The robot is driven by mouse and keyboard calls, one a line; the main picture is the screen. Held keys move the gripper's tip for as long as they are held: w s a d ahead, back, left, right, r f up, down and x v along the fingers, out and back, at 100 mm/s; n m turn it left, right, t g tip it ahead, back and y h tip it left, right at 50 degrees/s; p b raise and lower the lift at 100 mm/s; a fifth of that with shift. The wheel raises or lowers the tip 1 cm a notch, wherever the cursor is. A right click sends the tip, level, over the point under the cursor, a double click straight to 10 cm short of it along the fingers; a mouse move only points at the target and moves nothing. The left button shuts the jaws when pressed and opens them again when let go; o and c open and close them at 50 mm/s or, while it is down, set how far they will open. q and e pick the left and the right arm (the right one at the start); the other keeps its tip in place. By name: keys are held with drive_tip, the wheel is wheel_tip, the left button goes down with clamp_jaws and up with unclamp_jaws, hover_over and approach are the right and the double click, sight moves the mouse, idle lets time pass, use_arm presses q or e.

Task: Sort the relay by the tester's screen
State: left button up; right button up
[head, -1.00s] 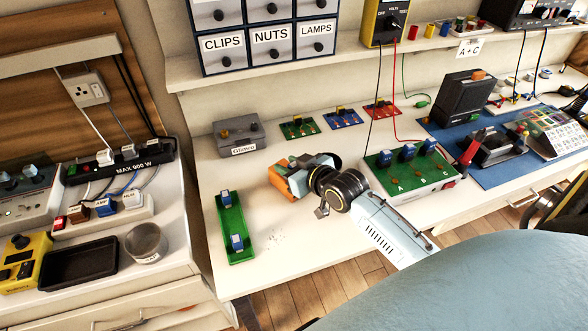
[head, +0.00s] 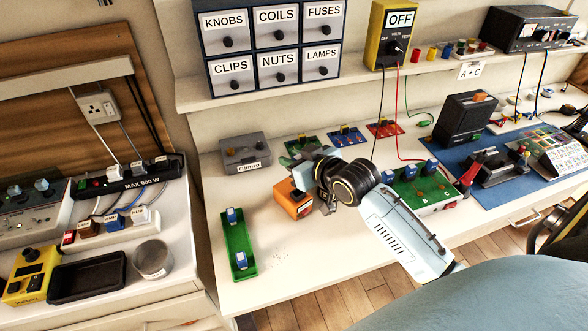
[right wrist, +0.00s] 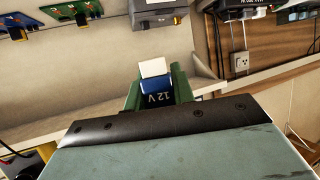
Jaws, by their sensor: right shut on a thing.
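My right gripper (head: 300,148) is shut on a blue relay marked "12 V" (right wrist: 157,91), with a white end, seen between green fingers in the right wrist view. In the head view the relay is not clearly seen. The gripper is above and behind an orange box (head: 288,203) on the bench. A yellow unit (head: 378,55) on the shelf has a screen reading "OFF". Its red and black leads run down towards a white-and-green board (head: 440,189). My left gripper is out of view.
A green tray (head: 238,254) with two blue relays lies front left. A grey box (head: 245,154) and green, blue (head: 347,136) and red (head: 384,129) cards stand at the back. A sign on the shelf edge (head: 471,70) reads "A + C". The front bench middle is clear.

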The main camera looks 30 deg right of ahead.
drive_tip(key=shift+f+b, duration=0.4)
drive_tip(key=shift+f, duration=0.75)
